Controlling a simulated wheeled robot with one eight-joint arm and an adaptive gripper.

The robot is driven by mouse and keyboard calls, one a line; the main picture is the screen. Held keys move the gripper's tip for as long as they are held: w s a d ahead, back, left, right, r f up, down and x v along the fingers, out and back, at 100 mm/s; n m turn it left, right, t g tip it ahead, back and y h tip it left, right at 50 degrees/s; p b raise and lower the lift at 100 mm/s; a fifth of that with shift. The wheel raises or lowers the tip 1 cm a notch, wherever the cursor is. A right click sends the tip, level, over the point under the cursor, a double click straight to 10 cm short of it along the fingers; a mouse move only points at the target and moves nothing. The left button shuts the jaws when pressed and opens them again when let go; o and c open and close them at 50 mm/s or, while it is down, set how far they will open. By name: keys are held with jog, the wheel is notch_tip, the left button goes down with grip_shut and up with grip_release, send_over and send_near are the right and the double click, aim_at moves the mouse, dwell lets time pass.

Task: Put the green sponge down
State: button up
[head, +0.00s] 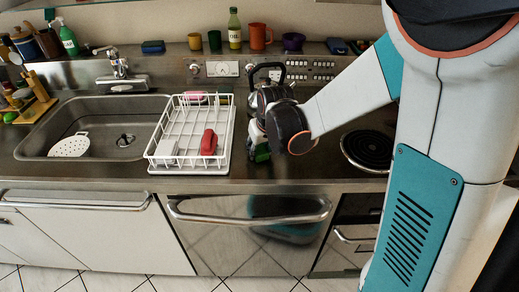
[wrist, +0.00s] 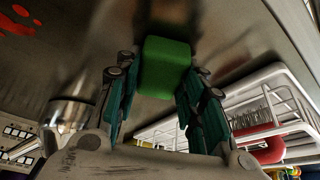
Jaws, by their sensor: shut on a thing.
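My gripper (wrist: 155,95) is shut on the green sponge (wrist: 165,68), with a teal finger on each side of it in the wrist view. In the head view my gripper (head: 258,146) points down, low over the steel counter (head: 300,180), just right of the white dish rack. I cannot tell whether the sponge touches the counter.
The white dish rack (head: 153,158) holds a red item (head: 209,142) and other things. A kettle (head: 270,72) stands behind my gripper. A coil burner (head: 370,150) lies to the right, the sink (head: 60,120) to the left. The counter's front strip is clear.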

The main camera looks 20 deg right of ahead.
jog(key=shift+f, duration=0.1)
jog(key=o, duration=1.3)
jog(key=p+v, duration=0.4)
jog(key=v, duration=0.7)
jog(key=s+r+t, duration=0.1)
jog(key=s+r, duration=0.1)
jog(key=s, duration=0.4)
jog(key=s+r, duration=0.3)
jog(key=s, duration=0.3)
jog(key=s+r+m+t, duration=0.1)
jog(key=s+r, duration=0.2)
jog(key=s, duration=0.3)
jog(key=shift+s+a+t, duration=0.15)
jog(key=shift+a+t, duration=0.05)
jog(key=shift+t, duration=0.1)
jog(key=shift+r, duration=0.15)
